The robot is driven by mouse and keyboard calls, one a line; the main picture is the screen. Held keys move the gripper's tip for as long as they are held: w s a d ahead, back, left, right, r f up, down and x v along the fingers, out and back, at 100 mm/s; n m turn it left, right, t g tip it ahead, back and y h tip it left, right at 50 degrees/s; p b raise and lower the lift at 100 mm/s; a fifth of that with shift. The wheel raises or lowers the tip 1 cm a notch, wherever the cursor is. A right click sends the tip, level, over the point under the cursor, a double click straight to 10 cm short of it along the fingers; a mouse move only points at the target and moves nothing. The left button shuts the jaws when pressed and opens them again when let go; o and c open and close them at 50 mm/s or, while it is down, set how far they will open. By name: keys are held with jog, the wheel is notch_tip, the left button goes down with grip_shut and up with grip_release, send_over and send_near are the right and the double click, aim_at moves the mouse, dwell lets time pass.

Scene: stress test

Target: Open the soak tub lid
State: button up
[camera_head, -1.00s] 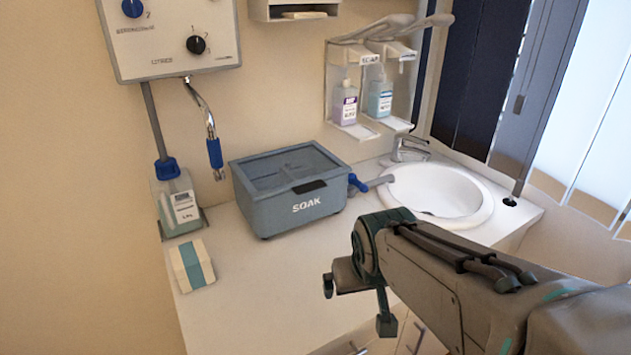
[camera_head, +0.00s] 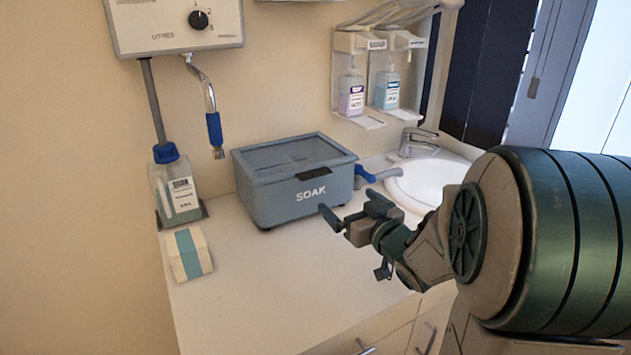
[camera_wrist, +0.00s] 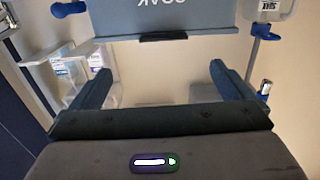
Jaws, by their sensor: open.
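The soak tub (camera_head: 270,205) is a grey-blue box marked SOAK on the white counter. Its see-through lid (camera_head: 285,158) is shut, with a dark handle tab (camera_head: 314,173) at the front edge. My gripper (camera_head: 350,209) is open and empty, in front of the tub's right front corner and apart from it in the head view. In the wrist view my gripper (camera_wrist: 160,80) has its two fingers spread. The tub (camera_wrist: 205,18) shows upside down beyond them, with the dark tab (camera_wrist: 164,37) between the fingers' lines.
A blue-handled drain tap (camera_head: 364,175) sticks out of the tub's right side, near the sink (camera_head: 425,185). A hose (camera_head: 212,115) hangs behind. The front counter is clear.

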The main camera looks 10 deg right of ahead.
aim_at(318, 176)
jog(key=x, duration=0.7)
jog(key=p+x, duration=0.1)
jog(key=x, duration=0.5)
jog(key=shift+w+a+r, duration=0.15)
jog(key=shift+w+a, duration=0.2)
